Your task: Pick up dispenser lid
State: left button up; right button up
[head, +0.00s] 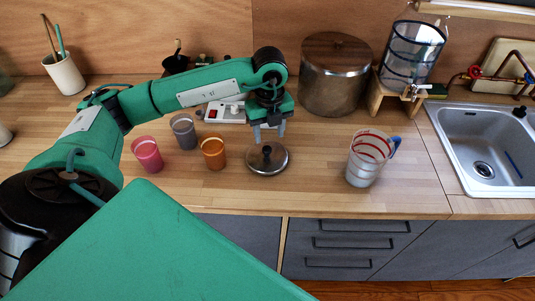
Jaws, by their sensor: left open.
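A round metal lid (262,166) with a dark knob lies flat on the wooden counter, near the middle of the head view. I take it for the dispenser lid. My left gripper (269,136) points down over the lid, its two fingers apart on either side of the knob in the picture. The fingers are empty. I cannot tell whether the fingertips are level with the knob or above it. A clear dispenser (412,55) with dark bands stands on a wooden stand at the back right. My right gripper is not in view.
Pink (148,154), grey (184,132) and orange (213,154) cups stand left of the lid. A measuring jug (366,162) stands to its right, a large metal pot (333,85) behind. A sink (488,145) is at far right. The counter between lid and jug is clear.

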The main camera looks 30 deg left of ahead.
aim_at(267, 148)
pick_arm(q)
jog(key=shift+s+f+p, duration=0.25)
jog(key=shift+f+p, duration=0.25)
jog(key=shift+f, duration=0.4)
jog(key=f, duration=0.1)
jog(key=f+p, duration=0.1)
jog(key=f, duration=0.1)
jog(key=shift+s+a+f, duration=0.1)
jog(key=shift+s+f, duration=0.15)
jog(key=shift+f, duration=0.3)
grip_shut()
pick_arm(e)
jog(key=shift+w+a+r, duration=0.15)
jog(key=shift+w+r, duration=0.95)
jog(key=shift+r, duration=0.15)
